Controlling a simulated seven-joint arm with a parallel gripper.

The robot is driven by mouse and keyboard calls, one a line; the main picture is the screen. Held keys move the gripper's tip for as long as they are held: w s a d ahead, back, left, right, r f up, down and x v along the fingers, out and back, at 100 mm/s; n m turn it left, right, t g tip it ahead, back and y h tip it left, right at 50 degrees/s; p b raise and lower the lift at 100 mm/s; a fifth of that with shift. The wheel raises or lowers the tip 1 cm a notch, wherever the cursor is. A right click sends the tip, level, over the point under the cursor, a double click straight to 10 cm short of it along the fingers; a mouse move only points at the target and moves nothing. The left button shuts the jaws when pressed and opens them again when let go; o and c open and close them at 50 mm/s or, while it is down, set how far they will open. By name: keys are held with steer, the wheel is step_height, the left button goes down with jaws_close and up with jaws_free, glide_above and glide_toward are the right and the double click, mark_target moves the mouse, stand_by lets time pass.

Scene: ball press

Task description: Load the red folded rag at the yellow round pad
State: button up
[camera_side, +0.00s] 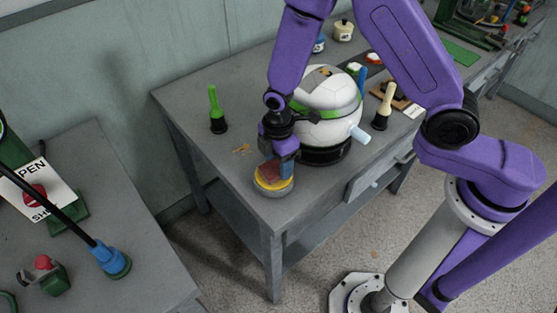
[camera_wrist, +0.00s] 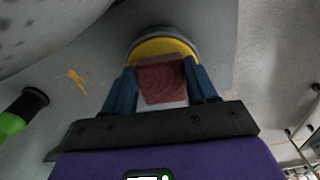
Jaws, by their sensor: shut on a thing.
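The red folded rag (camera_wrist: 162,80) is between the two blue fingers of my gripper (camera_wrist: 163,88) in the wrist view, and both fingers are closed on its sides. In the side view the rag (camera_side: 269,172) shows at the fingertips of my gripper (camera_side: 278,167), right over the yellow round pad (camera_side: 262,184). The yellow pad (camera_wrist: 150,47) sits on a grey round base near the table's front corner. The rag hides part of the pad. I cannot tell whether the rag touches it.
A white ball with a green band (camera_side: 325,100) stands on a black base just right of my gripper. A green-handled brush (camera_side: 216,110) stands to the left, also seen in the wrist view (camera_wrist: 22,112). A wooden-handled brush (camera_side: 384,106) stands right of the ball.

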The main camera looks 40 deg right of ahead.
mark_target(278, 165)
stand_by(0.3)
steer(key=shift+r, duration=3.5)
